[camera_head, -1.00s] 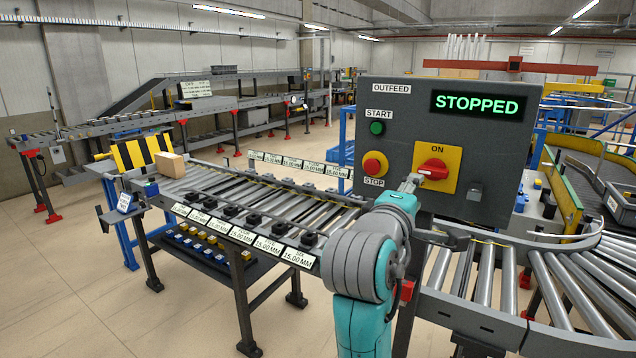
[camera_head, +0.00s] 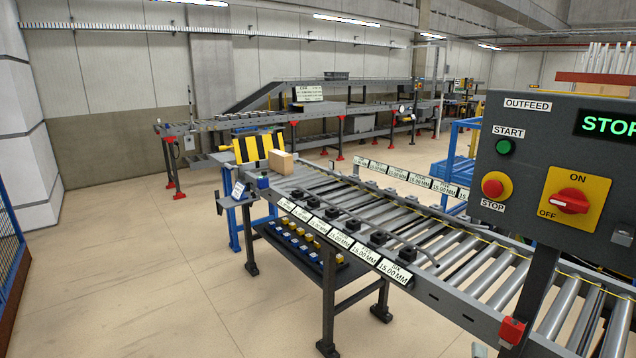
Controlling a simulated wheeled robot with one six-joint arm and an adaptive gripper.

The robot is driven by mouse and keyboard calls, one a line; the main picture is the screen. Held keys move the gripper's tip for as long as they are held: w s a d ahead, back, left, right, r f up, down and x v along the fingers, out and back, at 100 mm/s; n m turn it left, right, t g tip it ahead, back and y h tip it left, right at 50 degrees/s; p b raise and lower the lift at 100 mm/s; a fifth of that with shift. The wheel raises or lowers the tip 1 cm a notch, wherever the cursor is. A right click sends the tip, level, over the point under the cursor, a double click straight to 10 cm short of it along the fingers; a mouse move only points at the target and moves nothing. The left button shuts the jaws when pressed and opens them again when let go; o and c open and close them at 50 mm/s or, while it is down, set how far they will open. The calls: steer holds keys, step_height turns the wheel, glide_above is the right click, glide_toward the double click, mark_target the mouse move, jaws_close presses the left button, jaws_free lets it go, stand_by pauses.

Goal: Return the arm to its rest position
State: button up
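My arm and my gripper are not in view. The grey OUTFEED control panel (camera_head: 530,170) stands at the right, cut off by the picture edge. It bears a green START button (camera_head: 505,147), a red STOP button (camera_head: 493,188) and a red rotary switch (camera_head: 570,201) on a yellow plate. The switch's handle lies nearly level, between the ON and OFF labels. The display (camera_head: 607,124) is partly cut off and shows "STOP" in green.
A roller conveyor (camera_head: 345,201) runs from the middle to the lower right, with a cardboard box (camera_head: 281,162) at its far end by a yellow-black striped plate (camera_head: 258,148). A blue mesh fence (camera_head: 10,245) stands at the left edge. The floor (camera_head: 140,260) at left is clear.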

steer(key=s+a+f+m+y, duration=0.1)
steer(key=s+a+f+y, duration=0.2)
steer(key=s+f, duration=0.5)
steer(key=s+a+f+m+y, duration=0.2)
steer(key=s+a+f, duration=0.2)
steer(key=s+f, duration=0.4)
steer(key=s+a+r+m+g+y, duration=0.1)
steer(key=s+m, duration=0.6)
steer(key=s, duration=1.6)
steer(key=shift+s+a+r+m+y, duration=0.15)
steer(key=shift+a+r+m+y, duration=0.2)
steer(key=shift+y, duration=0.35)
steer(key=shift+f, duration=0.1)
